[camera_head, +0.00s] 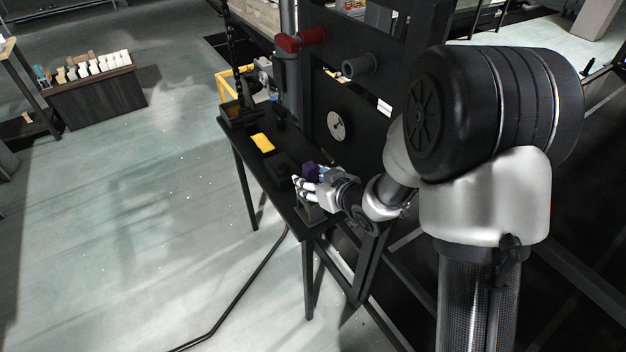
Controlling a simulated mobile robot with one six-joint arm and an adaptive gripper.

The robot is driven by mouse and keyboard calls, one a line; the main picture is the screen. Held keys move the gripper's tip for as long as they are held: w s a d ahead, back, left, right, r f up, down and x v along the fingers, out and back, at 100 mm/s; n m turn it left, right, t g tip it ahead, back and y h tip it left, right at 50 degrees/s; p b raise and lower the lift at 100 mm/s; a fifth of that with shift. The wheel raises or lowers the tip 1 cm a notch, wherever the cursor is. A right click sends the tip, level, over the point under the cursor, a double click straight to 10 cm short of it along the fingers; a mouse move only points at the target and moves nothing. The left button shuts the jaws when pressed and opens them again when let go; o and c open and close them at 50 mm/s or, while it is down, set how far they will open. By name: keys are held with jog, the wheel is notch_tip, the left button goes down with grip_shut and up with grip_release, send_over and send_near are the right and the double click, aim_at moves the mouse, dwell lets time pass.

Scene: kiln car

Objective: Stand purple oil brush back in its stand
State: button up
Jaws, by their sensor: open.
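A small dark purple thing (309,168), which looks like the purple oil brush, shows at my gripper on the narrow dark table (262,177). My gripper (297,184) is open over the near end of the table, its fingers pointing left, close beside the purple thing. Whether they touch cannot be told at this size. A dark block-like holder (284,170) stands just left of the fingers; I cannot tell if it is the brush stand. The lower part of the purple thing is hidden by the gripper.
A yellow block (263,143) lies farther back on the table, with a dark box (238,113) at its far end.

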jog(key=p+v, duration=0.2)
jog(key=v, duration=0.6)
jog(key=shift+p, duration=0.3)
dwell(1.0)
jog(key=shift+r, duration=0.1)
notch_tip(320, 180, up, 10)
dwell(0.7)
dwell(0.5)
